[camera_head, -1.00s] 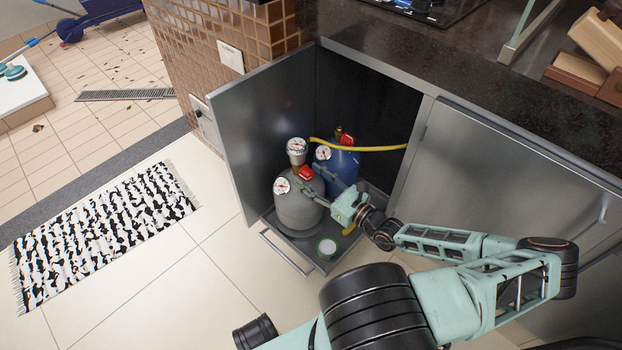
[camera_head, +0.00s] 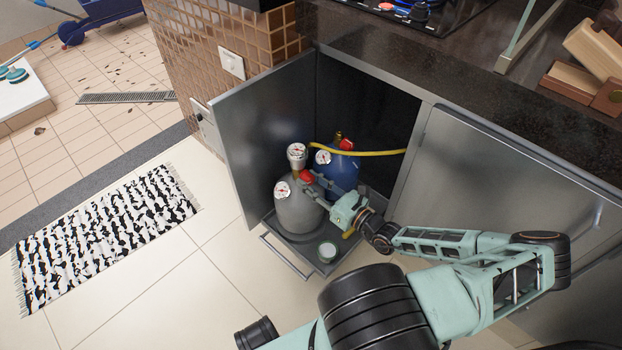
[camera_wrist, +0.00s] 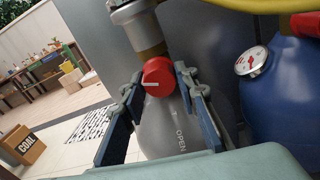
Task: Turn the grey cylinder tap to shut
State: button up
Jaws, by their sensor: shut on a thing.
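The grey cylinder (camera_head: 299,211) stands upright on a pull-out tray (camera_head: 292,256) in the open cabinet. Its red tap (camera_head: 305,175) is at the neck, below a gauge. In the wrist view the red tap (camera_wrist: 158,76) bears a white line lying nearly level, and "OPEN" is printed on the grey cylinder (camera_wrist: 165,130) below. My gripper (camera_head: 317,182) reaches in from the right. In the wrist view my gripper's fingers (camera_wrist: 158,82) are on both sides of the tap, closed on it.
A blue cylinder (camera_head: 342,172) with its own red tap (camera_head: 346,144) and a yellow hose (camera_head: 370,153) stands close behind on the right. The open cabinet door (camera_head: 262,125) is at the left. A roll of tape (camera_head: 327,250) lies on the tray.

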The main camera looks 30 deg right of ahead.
jog(key=o, duration=1.1)
jog(key=shift+o, duration=0.2)
jog(key=shift+s, duration=0.1)
jog(key=v, duration=1.1)
jog(key=shift+s+d, duration=0.15)
jog(key=shift+s, duration=0.25)
